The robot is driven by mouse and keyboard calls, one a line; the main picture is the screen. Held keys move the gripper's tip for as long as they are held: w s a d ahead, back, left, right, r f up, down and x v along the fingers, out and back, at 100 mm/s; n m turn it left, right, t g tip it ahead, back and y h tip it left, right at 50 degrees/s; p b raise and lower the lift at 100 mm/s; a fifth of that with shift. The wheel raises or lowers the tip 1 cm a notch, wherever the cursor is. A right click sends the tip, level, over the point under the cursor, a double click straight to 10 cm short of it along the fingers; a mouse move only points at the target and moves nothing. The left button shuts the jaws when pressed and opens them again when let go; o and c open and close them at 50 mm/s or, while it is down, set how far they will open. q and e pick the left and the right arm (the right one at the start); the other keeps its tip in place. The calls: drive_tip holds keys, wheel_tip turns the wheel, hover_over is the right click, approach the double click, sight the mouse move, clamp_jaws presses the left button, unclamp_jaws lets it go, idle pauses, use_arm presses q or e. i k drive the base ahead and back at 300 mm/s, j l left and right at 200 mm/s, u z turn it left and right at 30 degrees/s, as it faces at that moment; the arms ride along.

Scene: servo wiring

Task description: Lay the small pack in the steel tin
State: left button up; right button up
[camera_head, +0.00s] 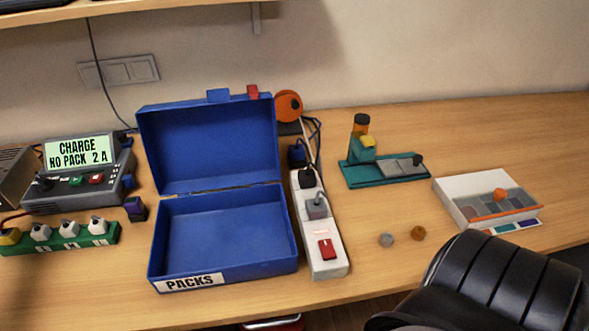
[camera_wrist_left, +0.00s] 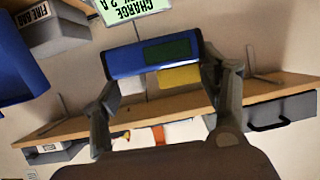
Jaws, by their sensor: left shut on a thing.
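In the left wrist view my left gripper (camera_wrist_left: 155,75) is shut on a blue block-shaped pack with a dark green panel (camera_wrist_left: 155,55). Its two fingers stand at the ends of the pack. Neither this gripper nor the held pack shows in the head view. An open blue box (camera_head: 228,278) labelled PACKS stands on the desk in the head view, lid up and inside empty. It is the only open tin-like box I see; I cannot tell if it is steel. A small dark purple block (camera_head: 136,208) lies just left of it. My right gripper is not in view.
A charger (camera_head: 78,178) reading "NO PACK" and a green strip (camera_head: 62,239) stand left of the box. A white power strip (camera_head: 320,243) is close on its right. A teal stand (camera_head: 385,176) and a white tray (camera_head: 470,192) are further right. A black ribbed shape fills the lower right.

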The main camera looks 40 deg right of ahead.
sight(226, 242)
drive_tip(key=k+l+z, duration=0.2)
drive_tip(key=k+l, duration=0.2)
drive_tip(key=l, duration=0.25)
drive_tip(key=k+l, duration=0.15)
drive_tip(key=l, duration=0.15)
drive_tip(key=k+l+z, duration=0.15)
drive_tip(key=l, duration=0.2)
drive_tip(key=k, duration=0.05)
